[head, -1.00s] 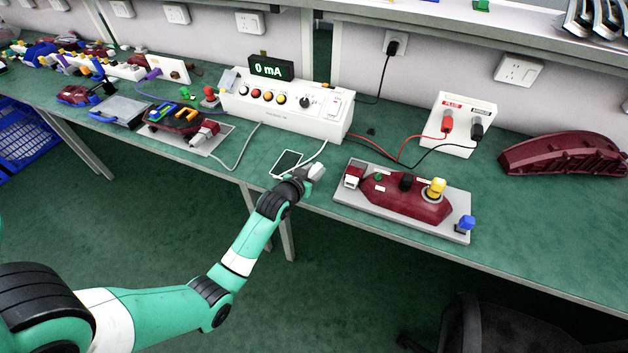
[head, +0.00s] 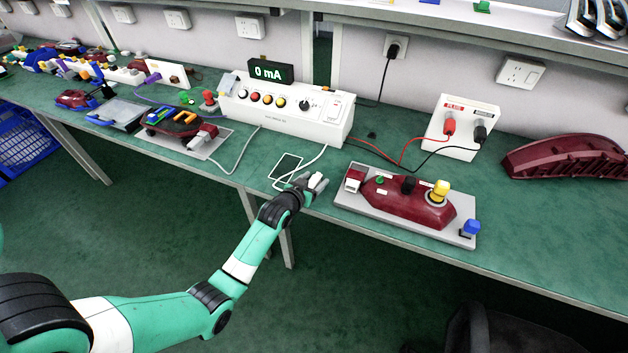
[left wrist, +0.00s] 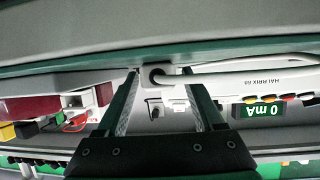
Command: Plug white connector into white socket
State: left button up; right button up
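The white connector (head: 318,180) is between the fingertips of my left gripper (head: 316,184), above the bench's front edge. In the left wrist view, the white connector (left wrist: 170,70) spans the gap between the fingers of my left gripper (left wrist: 160,79), which looks shut on it. Its white cable runs off toward the test box. The white socket (head: 353,177) is at the left end of the dark red tail lamp (head: 408,200), a short way right of the gripper and apart from the connector. It also shows in the left wrist view (left wrist: 78,100). My right gripper is out of view.
The white test box (head: 285,117) with a 0 mA display stands behind. A phone-like tablet (head: 286,167) lies beside my gripper. The lamp sits on a grey plate (head: 460,238). A white box (head: 460,140) with red and black leads stands behind it. Another lamp (head: 174,121) is left.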

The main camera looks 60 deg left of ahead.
aim_at(316, 178)
pick_arm(q)
jog(key=shift+f+b, duration=0.15)
jog(key=shift+b, duration=0.2)
jog(key=s+r+p, duration=0.1)
jog(key=s+d+r+p, duration=0.1)
jog(key=p, duration=0.1)
jog(key=shift+s+d, duration=0.1)
jog(key=shift+d, duration=0.2)
jog(key=f+p+v, duration=0.1)
jog(key=p+v, duration=0.3)
jog(key=v, duration=0.4)
jog(key=shift+s+d, duration=0.25)
jog(key=shift+d, duration=0.15)
jog(key=shift+w+r, duration=0.1)
jog(key=shift+r, duration=0.05)
